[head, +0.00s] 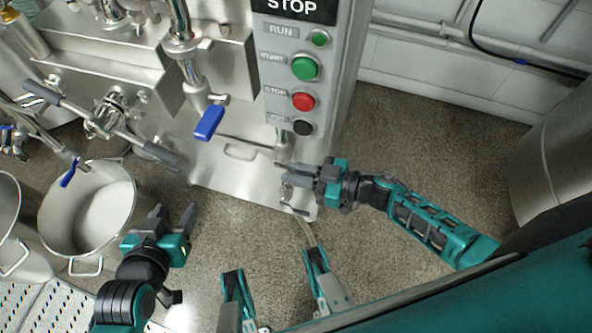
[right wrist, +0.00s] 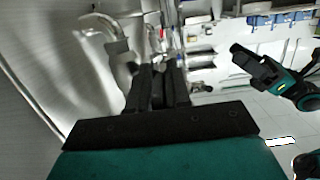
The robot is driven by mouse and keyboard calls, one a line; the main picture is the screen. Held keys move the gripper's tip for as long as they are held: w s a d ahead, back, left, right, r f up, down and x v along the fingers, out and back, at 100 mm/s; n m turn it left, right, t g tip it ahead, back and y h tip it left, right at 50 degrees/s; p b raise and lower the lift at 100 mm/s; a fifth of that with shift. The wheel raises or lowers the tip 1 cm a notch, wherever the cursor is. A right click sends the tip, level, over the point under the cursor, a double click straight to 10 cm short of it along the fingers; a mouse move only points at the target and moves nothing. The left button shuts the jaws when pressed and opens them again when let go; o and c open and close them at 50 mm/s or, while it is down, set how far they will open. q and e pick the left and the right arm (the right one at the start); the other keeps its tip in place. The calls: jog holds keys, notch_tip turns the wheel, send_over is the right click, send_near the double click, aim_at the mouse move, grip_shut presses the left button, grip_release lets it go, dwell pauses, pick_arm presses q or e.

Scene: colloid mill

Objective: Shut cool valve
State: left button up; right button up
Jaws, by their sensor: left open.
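No label in view says which valve is the cool valve. A small metal valve with a silver lever (head: 295,210) sits low on the front of the mill cabinet, by a hose. My right gripper (head: 281,174) is at this valve, its fingers pointing left just above the lever. Whether they touch it, or are shut, I cannot tell. In the right wrist view the fingers (right wrist: 158,85) look close together beside metal fittings. A larger valve with a blue handle (head: 208,122) hangs from the pipe above. My left gripper (head: 174,211) is open and empty, above the floor.
A steel pot (head: 70,240) stands on the left, with another blue-handled valve (head: 70,171) over it. A control panel with a green start button (head: 305,68) and a red stop button (head: 303,101) is above my right gripper. Speckled floor (head: 425,145) is open to the right.

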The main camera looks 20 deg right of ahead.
jog(key=o, duration=0.3)
jog(key=p+v, duration=0.2)
jog(key=v, duration=1.1)
dwell(0.3)
